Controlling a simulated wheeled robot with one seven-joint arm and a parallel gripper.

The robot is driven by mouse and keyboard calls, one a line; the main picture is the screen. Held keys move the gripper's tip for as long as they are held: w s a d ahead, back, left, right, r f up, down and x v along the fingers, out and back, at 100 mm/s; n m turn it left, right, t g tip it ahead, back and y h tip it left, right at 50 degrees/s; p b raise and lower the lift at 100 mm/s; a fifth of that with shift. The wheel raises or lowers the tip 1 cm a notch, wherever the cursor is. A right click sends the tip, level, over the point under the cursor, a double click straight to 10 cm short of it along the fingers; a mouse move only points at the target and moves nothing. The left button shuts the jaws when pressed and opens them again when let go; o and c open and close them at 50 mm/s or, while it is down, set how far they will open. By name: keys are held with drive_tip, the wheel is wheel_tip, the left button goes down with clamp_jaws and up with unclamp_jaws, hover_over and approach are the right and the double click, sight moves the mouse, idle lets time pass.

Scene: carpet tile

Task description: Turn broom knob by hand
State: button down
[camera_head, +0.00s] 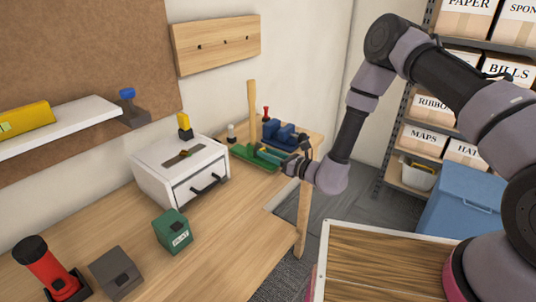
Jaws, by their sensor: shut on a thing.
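My gripper (285,167) is at the right end of the wooden bench, low beside a green tray-like thing (252,164). Its fingers are small and partly hidden here; they are shut at the near end of a green rod-like part (270,156). I cannot tell whether this part is the broom knob. An upright wooden stick (252,108) rises just left of and behind the gripper; it may be a broom handle. No knob can be clearly made out.
Blue blocks (286,134) and a red-topped item (266,115) stand behind the gripper. A white drawer box (180,168), a green box (173,231) and a red torch-like item (46,268) stand on the bench. A blue bin (462,210) is at right.

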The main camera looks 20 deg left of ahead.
drive_tip(key=m, duration=0.5)
drive_tip(key=shift+w+m, duration=0.1)
drive_tip(key=shift+m, duration=0.3)
idle(0.4)
drive_tip(key=c, duration=0.5)
unclamp_jaws()
drive_tip(key=shift+c, duration=0.2)
drive_tip(key=shift+d, duration=0.2)
drive_tip(key=v, duration=1)
drive_tip(key=shift+s+d, duration=0.2)
drive_tip(key=shift+d, duration=0.05)
drive_tip(key=shift+f, duration=0.1)
